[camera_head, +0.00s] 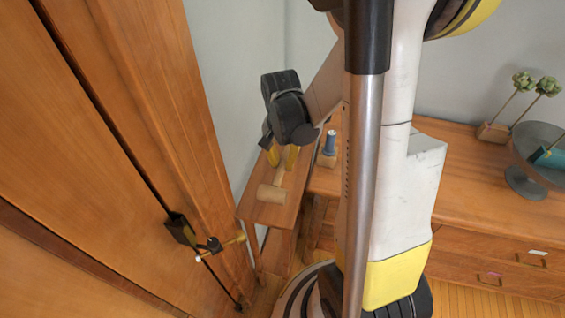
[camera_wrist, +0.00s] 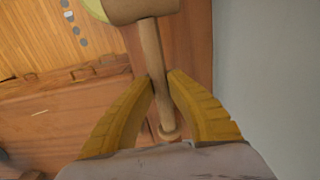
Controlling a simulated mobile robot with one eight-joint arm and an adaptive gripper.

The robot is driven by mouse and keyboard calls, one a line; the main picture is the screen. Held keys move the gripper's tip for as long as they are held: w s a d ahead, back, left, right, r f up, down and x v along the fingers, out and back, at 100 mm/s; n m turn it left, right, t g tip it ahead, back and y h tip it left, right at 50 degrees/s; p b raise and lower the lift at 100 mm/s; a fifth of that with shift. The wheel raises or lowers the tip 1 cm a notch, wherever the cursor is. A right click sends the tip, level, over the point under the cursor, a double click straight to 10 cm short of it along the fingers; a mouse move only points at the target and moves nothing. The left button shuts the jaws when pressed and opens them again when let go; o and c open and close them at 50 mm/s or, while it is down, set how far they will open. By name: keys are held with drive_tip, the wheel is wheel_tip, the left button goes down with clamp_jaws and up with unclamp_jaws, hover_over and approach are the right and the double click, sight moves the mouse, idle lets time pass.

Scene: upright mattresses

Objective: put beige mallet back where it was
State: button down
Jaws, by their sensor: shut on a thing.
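The beige mallet (camera_head: 272,193) is over the narrow wooden side table (camera_head: 247,212) in the head view, with its head toward the table's front. I cannot tell whether it rests on the tabletop or is held just above it. In the wrist view its handle (camera_wrist: 154,60) runs between my yellow fingers, and its cylindrical head (camera_wrist: 140,10) is at the top edge, partly cut off. My gripper (camera_head: 282,158) is shut on the handle near its end; it also shows in the wrist view (camera_wrist: 160,82).
A tall wooden cabinet (camera_head: 110,120) with a latch (camera_head: 181,230) is close at left.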

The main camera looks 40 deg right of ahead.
sight(282, 185)
drive_tip(key=shift+f+b, duration=3.05)
drive_tip(key=shift+f, duration=0.35)
drive_tip(key=shift+f+b, duration=0.65)
drive_tip(key=shift+b, duration=0.05)
drive_tip(key=c, duration=1.4)
unclamp_jaws()
drive_tip(key=shift+r, duration=0.15)
wheel_tip(282, 185, up, 12)
drive_tip(key=shift+f, duration=0.1)
drive_tip(key=s+a+r+n+t, duration=0.2)
drive_tip(key=a+r+n+t, duration=0.1)
drive_tip(key=a+n, duration=0.2)
drive_tip(key=s+a+r+n+t, duration=0.3)
drive_tip(key=a+n+t, duration=0.1)
drive_tip(key=a, duration=0.4)
drive_tip(key=shift+s+a+n, duration=0.2)
drive_tip(key=shift+a+n, duration=0.05)
drive_tip(key=shift+n, duration=0.45)
